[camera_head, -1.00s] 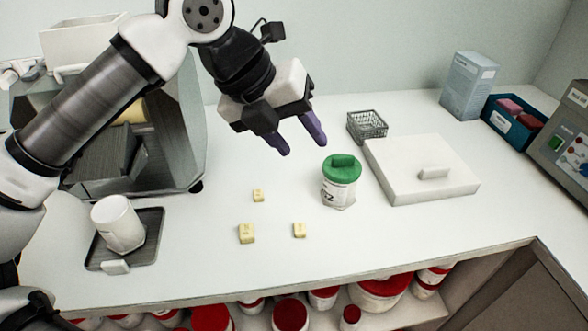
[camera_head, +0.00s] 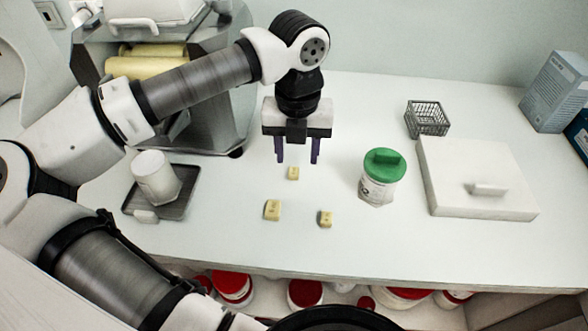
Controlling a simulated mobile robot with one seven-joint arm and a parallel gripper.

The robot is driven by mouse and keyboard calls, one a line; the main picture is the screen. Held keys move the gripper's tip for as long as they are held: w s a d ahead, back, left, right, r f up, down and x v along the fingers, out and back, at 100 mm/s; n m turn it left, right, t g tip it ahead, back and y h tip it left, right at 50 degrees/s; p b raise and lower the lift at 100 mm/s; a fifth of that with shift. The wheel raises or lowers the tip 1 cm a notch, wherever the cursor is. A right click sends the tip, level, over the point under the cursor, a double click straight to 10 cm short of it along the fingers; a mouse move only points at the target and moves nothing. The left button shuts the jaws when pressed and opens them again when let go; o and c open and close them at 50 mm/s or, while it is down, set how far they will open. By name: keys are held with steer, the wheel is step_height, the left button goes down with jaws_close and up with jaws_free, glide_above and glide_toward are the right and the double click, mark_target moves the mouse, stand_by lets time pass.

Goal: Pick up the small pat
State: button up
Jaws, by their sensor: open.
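Three yellow butter pats lie apart on the white counter: a back pat (camera_head: 293,173), a front-left pat (camera_head: 272,210) and a front-right pat (camera_head: 326,219). The front-left pat looks the largest. The back and front-right pats look smaller, and I cannot tell which of these two is the smallest. My gripper (camera_head: 298,157) points down with its purple fingers apart and nothing between them. In the picture the fingertips are just above the back pat; their height over the counter is hard to tell. All three pats are in plain view.
A green-lidded jar (camera_head: 381,176) stands right of the pats. A dark tray (camera_head: 184,196) with a white cup (camera_head: 156,178) is at left. The counter around the pats is clear.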

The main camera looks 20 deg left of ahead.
mark_target(294, 176)
steer(key=shift+w+a+f+p, duration=0.2)
steer(key=shift+f+p, duration=0.2)
steer(key=shift+f, duration=0.15)
steer(key=shift+w+a+f+p, duration=0.15)
steer(key=shift+f+p, duration=0.15)
steer(key=shift+f, duration=0.8)
steer(key=shift+w+a+f+p, duration=0.15)
steer(key=shift+f+p, duration=0.15)
steer(key=shift+f, duration=0.75)
steer(key=shift+s, duration=0.1)
steer(key=shift+c, duration=0.4)
jaws_close()
